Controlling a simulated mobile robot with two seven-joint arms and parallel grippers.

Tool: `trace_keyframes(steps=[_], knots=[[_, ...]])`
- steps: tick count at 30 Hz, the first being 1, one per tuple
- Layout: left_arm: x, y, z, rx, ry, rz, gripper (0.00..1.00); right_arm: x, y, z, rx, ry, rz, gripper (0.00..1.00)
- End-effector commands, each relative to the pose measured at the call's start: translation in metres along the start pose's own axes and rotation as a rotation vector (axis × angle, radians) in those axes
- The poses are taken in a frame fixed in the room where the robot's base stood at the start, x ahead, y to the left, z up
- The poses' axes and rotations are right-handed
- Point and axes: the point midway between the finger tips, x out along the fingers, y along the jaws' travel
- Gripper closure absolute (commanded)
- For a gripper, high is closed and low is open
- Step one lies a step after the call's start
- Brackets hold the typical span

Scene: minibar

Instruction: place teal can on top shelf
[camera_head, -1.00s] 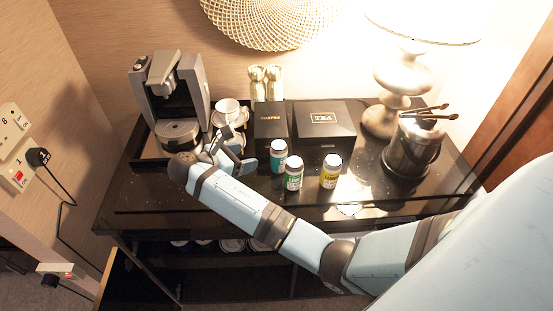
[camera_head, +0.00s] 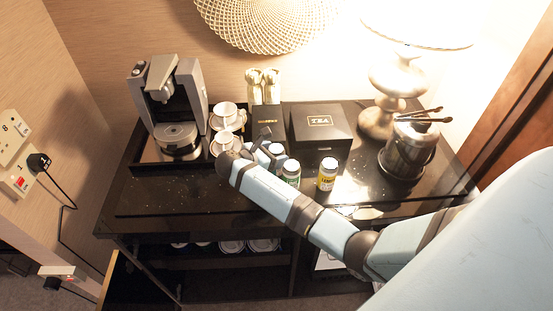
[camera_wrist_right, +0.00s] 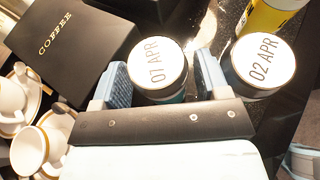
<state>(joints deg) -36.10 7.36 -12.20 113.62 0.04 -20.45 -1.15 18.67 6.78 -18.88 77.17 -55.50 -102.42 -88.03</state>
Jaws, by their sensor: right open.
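The teal can (camera_head: 277,149) stands upright on the dark tabletop (camera_head: 190,198), in front of the boxes. In the head view my right gripper (camera_head: 268,156) partly hides it. In the right wrist view the teal can (camera_wrist_right: 158,64) shows its white lid marked "07 APR" between the two fingers of my right gripper (camera_wrist_right: 163,80). The jaws are open, one finger on each side of the can. I cannot tell whether either finger touches it. My left gripper is not in view. Below the tabletop, a shelf (camera_head: 205,262) is partly visible.
A green-labelled can (camera_head: 291,174) stands close by on the right, with a yellow can (camera_head: 327,174) beyond it. The coffee box (camera_head: 267,122) and tea box (camera_head: 320,124) are behind. Cups (camera_head: 226,141) and a coffee machine (camera_head: 172,110) stand left.

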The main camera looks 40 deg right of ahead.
Motion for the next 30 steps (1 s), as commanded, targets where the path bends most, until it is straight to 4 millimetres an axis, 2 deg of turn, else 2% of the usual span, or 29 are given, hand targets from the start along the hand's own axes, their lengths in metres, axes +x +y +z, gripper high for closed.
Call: trace_keyframes(steps=[5,10,12,23,30], knots=[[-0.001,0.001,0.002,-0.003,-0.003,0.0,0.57,0.0,0.0,-0.001,0.0,0.001,0.001,0.31],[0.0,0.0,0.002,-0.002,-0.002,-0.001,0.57,0.0,0.0,-0.001,0.0,0.001,0.001,0.68],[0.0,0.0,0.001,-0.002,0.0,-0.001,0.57,0.0,0.0,0.0,0.001,0.0,0.001,0.79],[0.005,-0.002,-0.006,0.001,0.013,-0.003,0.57,-0.003,0.001,0.006,0.001,0.0,0.001,0.79],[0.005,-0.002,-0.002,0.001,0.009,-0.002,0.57,-0.016,0.001,0.038,0.005,-0.001,0.003,0.79]])
